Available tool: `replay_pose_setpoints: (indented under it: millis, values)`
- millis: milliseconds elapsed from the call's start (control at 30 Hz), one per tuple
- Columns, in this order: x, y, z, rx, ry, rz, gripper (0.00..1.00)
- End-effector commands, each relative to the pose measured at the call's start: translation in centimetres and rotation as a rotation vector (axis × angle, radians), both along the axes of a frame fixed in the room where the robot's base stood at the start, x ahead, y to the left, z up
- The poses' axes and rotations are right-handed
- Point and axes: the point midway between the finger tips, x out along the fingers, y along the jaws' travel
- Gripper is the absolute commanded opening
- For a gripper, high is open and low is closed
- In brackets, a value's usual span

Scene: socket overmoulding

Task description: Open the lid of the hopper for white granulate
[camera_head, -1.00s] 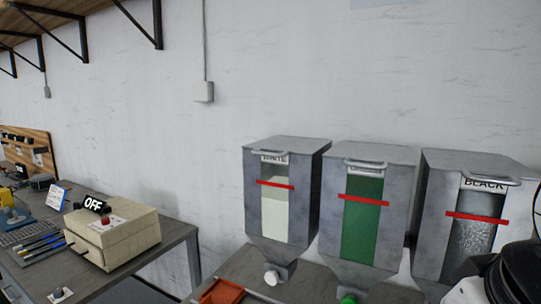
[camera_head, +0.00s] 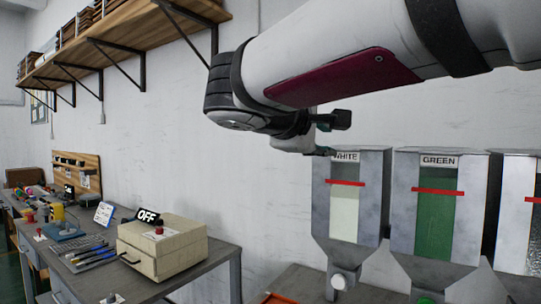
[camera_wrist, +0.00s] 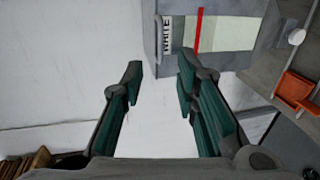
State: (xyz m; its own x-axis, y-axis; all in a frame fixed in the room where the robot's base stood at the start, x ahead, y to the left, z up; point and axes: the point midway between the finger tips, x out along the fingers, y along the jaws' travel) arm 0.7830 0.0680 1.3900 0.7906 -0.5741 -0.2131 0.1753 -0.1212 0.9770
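The white-granulate hopper (camera_head: 345,215) is a grey metal bin labelled WHITE, with a window of pale granulate and a red strip across it. In the head view its lid and lid handle are mostly hidden behind my arm and gripper. My gripper (camera_head: 328,136) is at the hopper's upper left edge; whether it touches cannot be told.
The green hopper (camera_head: 436,210) and a third hopper (camera_head: 520,220) stand to the right. An orange tray (camera_wrist: 297,88) lies below the white hopper. A beige box (camera_head: 162,246) with an OFF sign sits on the left table. A wooden shelf (camera_head: 120,40) hangs upper left.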

Motion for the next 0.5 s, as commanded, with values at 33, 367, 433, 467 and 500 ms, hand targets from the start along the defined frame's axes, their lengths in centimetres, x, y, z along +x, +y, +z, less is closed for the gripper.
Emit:
replay_pose_setpoints:
  millis: [33, 367, 433, 467, 500]
  values:
    - [0.6, -0.5, -0.2, 0.0, 0.003, -0.003, 0.28]
    - [5.6, -4.3, -1.7, 0.0, 0.003, -0.004, 0.28]
    - [6.6, -5.0, -1.9, 0.001, 0.004, -0.004, 0.28]
    - [7.0, -5.3, -2.0, 0.002, 0.004, -0.004, 0.28]
    - [7.5, -5.7, -2.2, 0.002, 0.004, -0.004, 0.28]
